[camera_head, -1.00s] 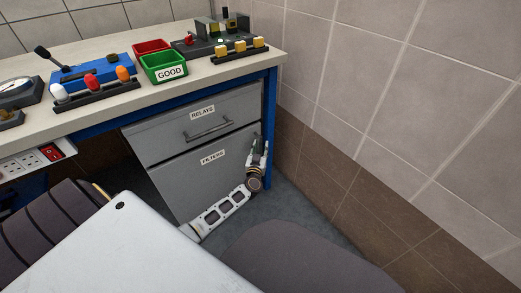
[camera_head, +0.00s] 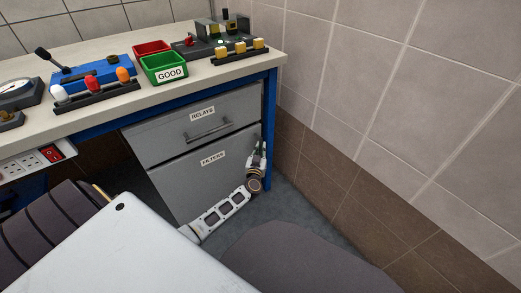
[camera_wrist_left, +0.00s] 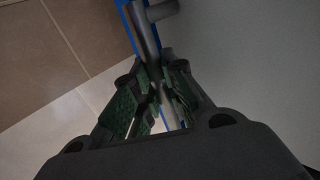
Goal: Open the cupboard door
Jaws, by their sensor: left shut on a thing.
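The grey cupboard door (camera_head: 190,182) labelled FILTERS is the lower front of the cabinet under the bench and looks shut. My left gripper (camera_head: 258,151) is at the door's right edge, low beside the blue bench leg. In the left wrist view my left gripper (camera_wrist_left: 158,98) has its green-padded fingers shut around a grey bar handle (camera_wrist_left: 146,32), which stands off the grey panel by a short post. The gripper and wrist hide the handle in the head view. My right gripper is not in view.
Above the door is a drawer front (camera_head: 170,132) labelled RELAYS with a bar handle. A blue bench leg (camera_head: 270,120) and a tiled wall (camera_head: 350,90) are close on the right. A dark rounded shape (camera_head: 300,260) covers part of the floor in front.

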